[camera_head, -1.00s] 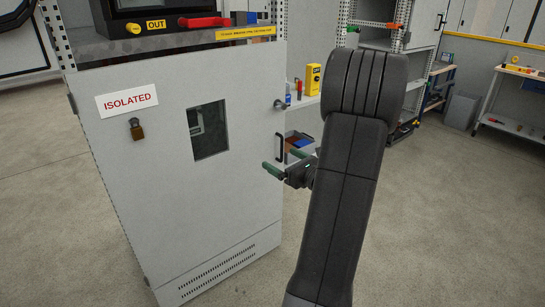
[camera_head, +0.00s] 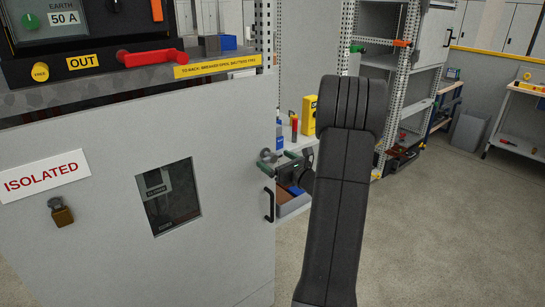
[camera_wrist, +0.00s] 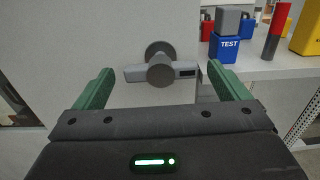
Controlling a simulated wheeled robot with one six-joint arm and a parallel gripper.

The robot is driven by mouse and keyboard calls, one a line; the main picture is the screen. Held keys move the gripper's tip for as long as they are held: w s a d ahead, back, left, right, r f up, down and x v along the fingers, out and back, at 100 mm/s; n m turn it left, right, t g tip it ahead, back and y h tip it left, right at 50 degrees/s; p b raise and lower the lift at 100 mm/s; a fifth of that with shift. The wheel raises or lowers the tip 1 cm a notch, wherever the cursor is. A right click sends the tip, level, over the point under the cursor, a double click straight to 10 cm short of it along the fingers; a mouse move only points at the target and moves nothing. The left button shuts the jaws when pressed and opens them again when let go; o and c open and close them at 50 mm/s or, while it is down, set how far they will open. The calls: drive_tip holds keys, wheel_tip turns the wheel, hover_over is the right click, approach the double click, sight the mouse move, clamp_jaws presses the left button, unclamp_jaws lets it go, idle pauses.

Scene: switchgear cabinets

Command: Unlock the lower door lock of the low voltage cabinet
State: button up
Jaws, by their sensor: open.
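The cabinet's grey front door (camera_head: 110,210) fills the left of the head view. A round grey lock knob (camera_head: 267,155) is on its right edge, above a black pull handle (camera_head: 268,204). My gripper (camera_head: 280,163) is at the knob's height, partly hidden by my arm. In the wrist view, my gripper (camera_wrist: 161,75) is open, its green fingers apart. The lock (camera_wrist: 160,65), a round knob with a crossbar, lies between and beyond the fingertips, not gripped. Only this one lock shows, so I cannot tell whether it is the lower one.
A shelf (camera_wrist: 262,72) beside the door holds a blue TEST block (camera_wrist: 225,47), a red item (camera_wrist: 273,35) and a yellow box (camera_wrist: 308,30). An ISOLATED sign (camera_head: 44,177) and a padlock (camera_head: 61,213) are on the door. Floor (camera_head: 450,220) at right is clear.

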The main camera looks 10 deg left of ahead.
drive_tip(key=shift+x, duration=1.3)
drive_tip(key=shift+d, duration=0.1)
drive_tip(key=c, duration=1)
